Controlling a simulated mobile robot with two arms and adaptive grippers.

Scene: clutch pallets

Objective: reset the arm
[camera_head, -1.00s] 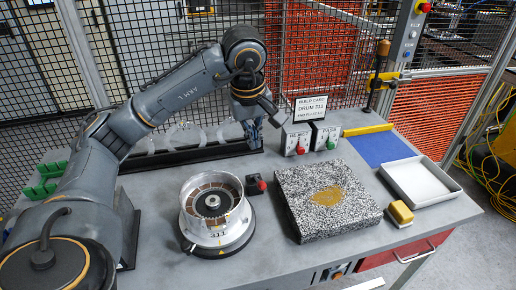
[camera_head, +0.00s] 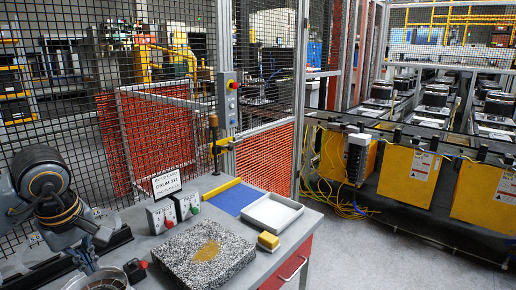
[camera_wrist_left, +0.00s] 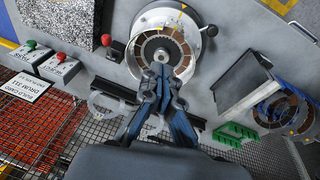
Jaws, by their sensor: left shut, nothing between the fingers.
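My left gripper (camera_head: 84,258) is at the lower left of the head view, partly hidden behind its own arm. In the left wrist view my left gripper (camera_wrist_left: 158,72) has its fingers together with nothing held. The drum (camera_wrist_left: 184,22), a round metal housing with brown segments inside, lies beyond the fingertips in that view. The fingers overlap the drum's near edge there; I cannot tell the gap. In the head view only the drum's top (camera_head: 102,280) shows at the bottom edge. My right gripper is not in view.
A build card (camera_head: 166,183) stands behind the push-button boxes. Wire fencing runs behind. Yellow machines (camera_head: 405,172) stand at the right.

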